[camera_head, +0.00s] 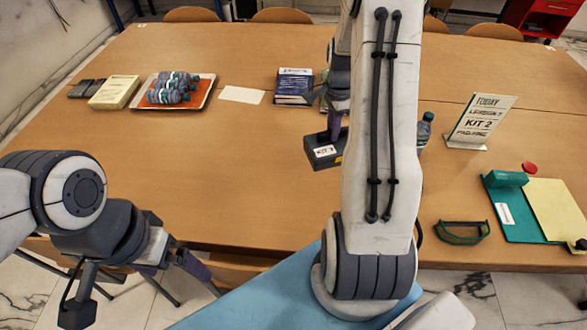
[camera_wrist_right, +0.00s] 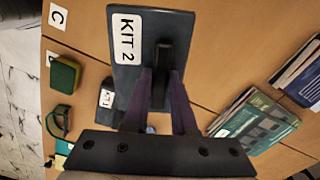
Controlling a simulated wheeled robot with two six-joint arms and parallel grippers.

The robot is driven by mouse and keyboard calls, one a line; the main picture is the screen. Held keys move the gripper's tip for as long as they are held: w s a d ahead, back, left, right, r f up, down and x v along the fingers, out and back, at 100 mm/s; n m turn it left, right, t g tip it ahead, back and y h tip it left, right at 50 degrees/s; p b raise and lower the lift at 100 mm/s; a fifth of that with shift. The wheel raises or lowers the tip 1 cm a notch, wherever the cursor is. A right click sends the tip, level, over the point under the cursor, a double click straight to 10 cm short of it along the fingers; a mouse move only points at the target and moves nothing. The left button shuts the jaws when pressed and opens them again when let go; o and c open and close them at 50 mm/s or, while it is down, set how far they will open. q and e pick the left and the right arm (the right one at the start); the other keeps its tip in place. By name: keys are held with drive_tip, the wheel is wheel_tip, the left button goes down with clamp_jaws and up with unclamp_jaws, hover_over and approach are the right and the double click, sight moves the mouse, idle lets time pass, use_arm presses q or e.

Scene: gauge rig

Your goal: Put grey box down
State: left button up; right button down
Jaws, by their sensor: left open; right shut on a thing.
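The grey box (camera_head: 324,152) is dark, with a white kit label and a handle on top. In the right wrist view the box (camera_wrist_right: 125,75) reads "KIT 2". My right gripper (camera_head: 336,122) is shut on its handle, and the purple fingers also show in the right wrist view (camera_wrist_right: 160,95). The box is over the middle of the table (camera_head: 240,180); I cannot tell whether its underside touches the wood. My left gripper (camera_head: 172,266) is open and empty at the front edge, lower left. My right arm hides part of the table behind it.
The table's left middle is clear.

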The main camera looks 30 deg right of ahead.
drive_tip(key=w+a+f+p, duration=0.1)
drive_tip(key=w+a+f, duration=0.1)
drive_tip(key=a+f, duration=0.1)
drive_tip(key=w+a+f+p, duration=0.1)
drive_tip(key=w+a+f, duration=0.1)
drive_tip(key=a+f, duration=0.1)
drive_tip(key=w+a+f+p, duration=0.1)
drive_tip(key=w+a+f, duration=0.1)
drive_tip(key=w+f, duration=0.1)
drive_tip(key=shift+w+a+f+p, duration=0.1)
drive_tip(key=shift+a+f+p, duration=0.3)
drive_tip(key=shift+f, duration=0.45)
drive_tip(key=shift+f, duration=0.1)
drive_tip(key=shift+f, duration=0.15)
drive_tip(key=c, duration=0.7)
unclamp_jaws()
